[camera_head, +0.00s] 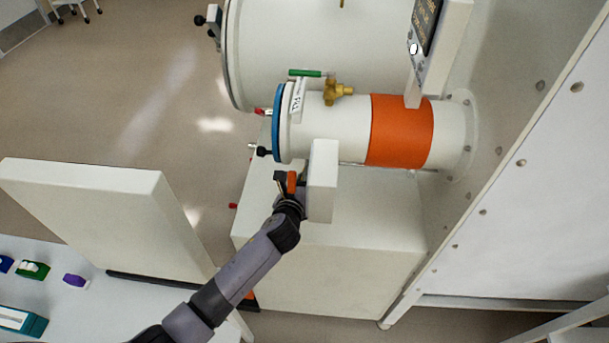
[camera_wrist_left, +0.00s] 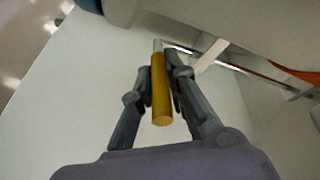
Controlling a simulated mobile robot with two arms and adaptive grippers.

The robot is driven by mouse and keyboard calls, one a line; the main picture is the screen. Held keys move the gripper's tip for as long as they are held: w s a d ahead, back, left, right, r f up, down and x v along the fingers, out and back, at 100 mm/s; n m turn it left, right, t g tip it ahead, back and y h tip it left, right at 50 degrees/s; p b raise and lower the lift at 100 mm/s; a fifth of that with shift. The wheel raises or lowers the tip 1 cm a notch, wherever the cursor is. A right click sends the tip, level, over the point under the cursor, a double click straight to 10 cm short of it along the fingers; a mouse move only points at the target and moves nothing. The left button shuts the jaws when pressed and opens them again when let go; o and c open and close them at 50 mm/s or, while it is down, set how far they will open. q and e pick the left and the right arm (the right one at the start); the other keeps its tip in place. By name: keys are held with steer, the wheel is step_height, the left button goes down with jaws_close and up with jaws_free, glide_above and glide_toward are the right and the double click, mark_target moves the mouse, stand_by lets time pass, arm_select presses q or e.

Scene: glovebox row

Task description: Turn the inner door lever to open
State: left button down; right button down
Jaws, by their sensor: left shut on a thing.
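A yellow lever handle (camera_wrist_left: 161,95) on a thin metal rod stands between the fingers of my left gripper (camera_wrist_left: 160,80) in the left wrist view. The fingers are shut on it from both sides. In the head view my left gripper (camera_head: 287,186) is beside a white box-shaped block (camera_head: 323,180), below the small antechamber cylinder (camera_head: 345,125). That view largely hides the held handle. The cylinder has a blue-rimmed door (camera_head: 277,122) at its left end and an orange band (camera_head: 400,131). The inner end meets the wall at right. My right gripper is not in view.
A larger white cylinder (camera_head: 310,45) lies behind the small one. A display panel (camera_head: 440,45) stands at upper right. A white panel (camera_head: 95,205) stands at left.

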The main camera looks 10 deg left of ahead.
arm_select(q)
steer(key=shift+w+r, duration=0.15)
steer(key=shift+r, duration=0.25)
steer(key=c, duration=1.9)
jaws_free()
steer(key=shift+c, duration=0.2)
steer(key=o, duration=0.4)
steer(key=shift+f, duration=0.2)
steer(key=shift+c, duration=0.2)
steer(key=v, duration=1.2)
steer(key=shift+r, duration=0.15)
